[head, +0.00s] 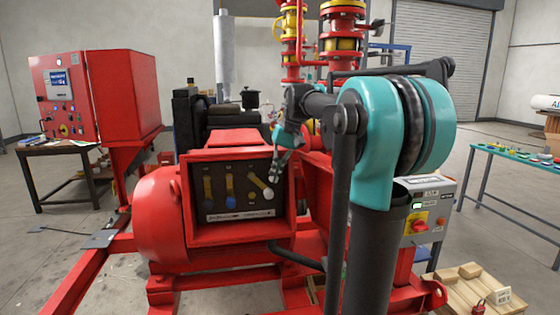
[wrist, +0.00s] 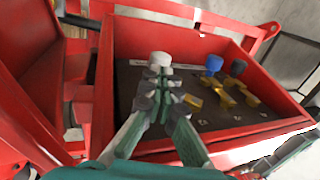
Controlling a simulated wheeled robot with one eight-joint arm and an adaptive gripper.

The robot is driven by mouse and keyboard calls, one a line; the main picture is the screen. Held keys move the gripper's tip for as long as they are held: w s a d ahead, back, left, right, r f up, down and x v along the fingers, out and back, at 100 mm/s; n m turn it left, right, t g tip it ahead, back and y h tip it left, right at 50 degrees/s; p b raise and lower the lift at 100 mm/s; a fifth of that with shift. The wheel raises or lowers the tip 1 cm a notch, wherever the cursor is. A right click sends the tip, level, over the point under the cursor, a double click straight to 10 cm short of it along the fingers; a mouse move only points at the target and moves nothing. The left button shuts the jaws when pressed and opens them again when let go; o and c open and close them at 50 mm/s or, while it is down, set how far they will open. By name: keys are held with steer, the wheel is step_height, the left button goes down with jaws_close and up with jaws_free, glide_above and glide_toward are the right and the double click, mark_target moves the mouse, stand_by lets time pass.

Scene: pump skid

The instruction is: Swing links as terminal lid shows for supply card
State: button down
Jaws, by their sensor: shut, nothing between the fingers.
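The open red terminal box (head: 190,230) on the motor's side holds three brass links on a dark panel. The left link has a dark knob (head: 207,204); the middle link has a blue knob (head: 230,203). Both hang vertically. The right link has a white knob (head: 268,193) and slants down to the right. In the wrist view the white knob (wrist: 160,57) is just beyond my fingertips, with blue (wrist: 214,63) and dark (wrist: 238,67) knobs to the right. My gripper (head: 279,170) is shut and empty near the white-knobbed link; contact is unclear. I cannot identify the terminal lid or supply card.
A grey plate (head: 101,239) lies on the red skid frame. A grey switch box (head: 427,208) and wooden pallet (head: 480,292) are at right. The box walls surround the links closely.

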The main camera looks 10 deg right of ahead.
mark_target(270, 190)
steer(key=shift+x, duration=1.3)
steer(key=shift+f, duration=0.1)
steer(key=shift+f, duration=0.3)
steer(key=shift+r, duration=0.1)
steer(key=v, duration=1.3)
steer(key=shift+d+r, duration=0.25)
steer(key=shift+d, duration=0.25)
steer(key=shift+f, duration=0.1)
